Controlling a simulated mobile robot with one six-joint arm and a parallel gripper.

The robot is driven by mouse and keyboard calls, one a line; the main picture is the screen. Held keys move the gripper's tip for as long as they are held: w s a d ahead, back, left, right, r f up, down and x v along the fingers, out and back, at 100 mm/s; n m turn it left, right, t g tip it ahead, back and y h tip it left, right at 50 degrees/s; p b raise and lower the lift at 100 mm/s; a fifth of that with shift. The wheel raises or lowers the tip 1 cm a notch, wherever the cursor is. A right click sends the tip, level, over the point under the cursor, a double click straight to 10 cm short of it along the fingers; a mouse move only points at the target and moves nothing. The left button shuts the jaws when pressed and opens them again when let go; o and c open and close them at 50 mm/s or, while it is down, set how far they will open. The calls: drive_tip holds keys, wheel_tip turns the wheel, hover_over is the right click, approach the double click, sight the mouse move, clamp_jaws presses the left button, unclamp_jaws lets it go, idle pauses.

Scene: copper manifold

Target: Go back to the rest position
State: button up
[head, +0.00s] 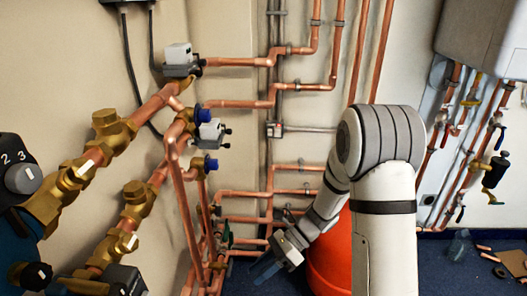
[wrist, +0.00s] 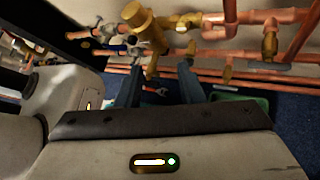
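My arm reaches down in the head view, and my gripper (head: 266,270) hangs low near the foot of the copper pipes (head: 235,205). In the wrist view the two dark blue fingers of my gripper (wrist: 160,72) stand apart with nothing held between them. A brass fitting (wrist: 140,22) and copper pipes (wrist: 240,75) lie just beyond the fingertips in that view. I cannot tell whether a finger touches a pipe.
A red-orange rounded object (head: 328,258) stands behind my arm. Brass valves (head: 110,130) fill the left. A grey box (head: 485,38) hangs upper right above more pipes. Loose copper pieces (head: 512,262) lie lower right.

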drive_tip(key=s+d+r+n+t+h+p, duration=0.2)
drive_tip(key=s+d+r+n+h+p, duration=0.1)
drive_tip(key=r, duration=0.6)
drive_tip(key=s+d+r+n+t+h+p, duration=0.3)
drive_tip(key=d+r+n+h+p, duration=0.1)
drive_tip(key=d+r+n, duration=0.3)
drive_tip(key=s+d+r+n+t+h+p, duration=0.3)
drive_tip(key=r+n, duration=0.4)
drive_tip(key=r, duration=0.5)
drive_tip(key=s+d+p, duration=0.1)
drive_tip(key=d+p, duration=0.1)
drive_tip(key=shift+d, duration=0.35)
drive_tip(key=shift+r, duration=0.1)
